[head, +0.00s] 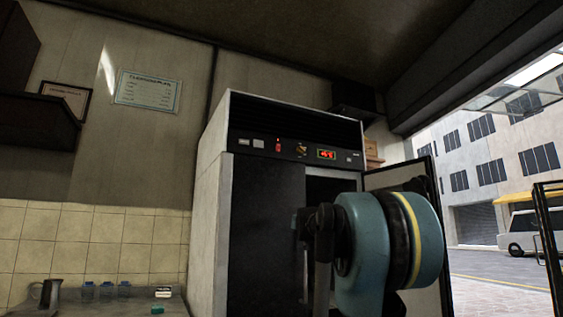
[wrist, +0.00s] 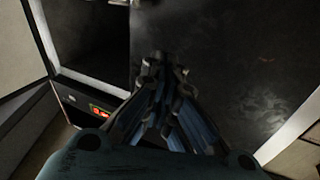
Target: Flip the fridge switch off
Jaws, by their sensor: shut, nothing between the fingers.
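The fridge (head: 208,225) stands in the middle of the head view, a tall cabinet with pale sides and dark doors. On its dark top panel sits a small red switch (head: 278,145), left of a knob (head: 301,149) and a lit red display (head: 326,154). Whether the switch is on or off is too small to tell. In the wrist view my gripper (wrist: 164,66) is shut and empty, in front of a dark fridge door. The display (wrist: 100,112) shows there at lower left; the red switch cannot be made out. My arm hides part of the fridge's right half in the head view.
The fridge's right door (head: 440,235) stands open beside my arm. A counter at lower left holds a metal jug (head: 48,293) and several small blue-lidded jars (head: 105,290). A wide opening at right shows a street and a van (head: 528,232).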

